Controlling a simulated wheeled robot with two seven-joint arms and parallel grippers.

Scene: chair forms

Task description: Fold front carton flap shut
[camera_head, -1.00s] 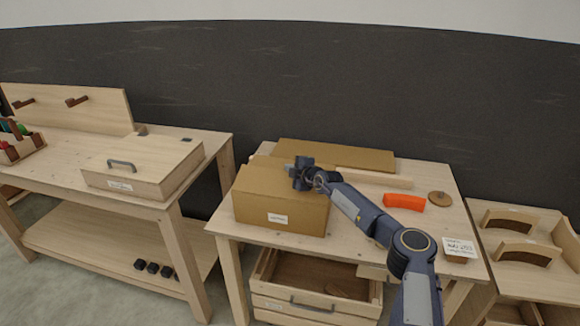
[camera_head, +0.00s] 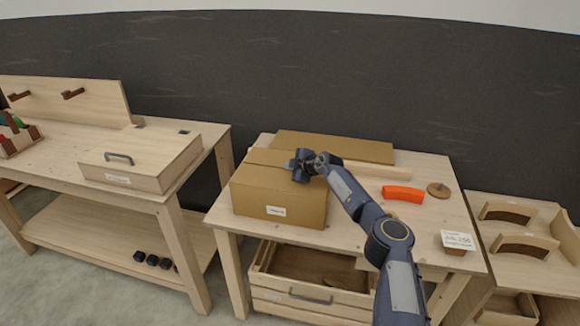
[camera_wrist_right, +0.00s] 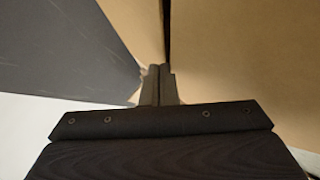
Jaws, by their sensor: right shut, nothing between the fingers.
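A brown cardboard carton (camera_head: 280,200) with a small white label stands on the wooden table. Its top looks mostly covered by flaps, with a seam across it; the right part of the top is hidden by my gripper. My right gripper (camera_head: 301,166) is shut and empty at the carton's top right. In the right wrist view its fingertips (camera_wrist_right: 158,84) are together beside cardboard panels, with a dark narrow gap between two panels just above them. I cannot tell whether they touch. My left gripper does not show.
A flat brown board (camera_head: 340,147) lies at the table's back. An orange block (camera_head: 403,194), a round wooden disc (camera_head: 438,190) and a label card (camera_head: 457,241) sit to the right. An open drawer (camera_head: 315,280) is below. A bench with a wooden box (camera_head: 140,160) stands left.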

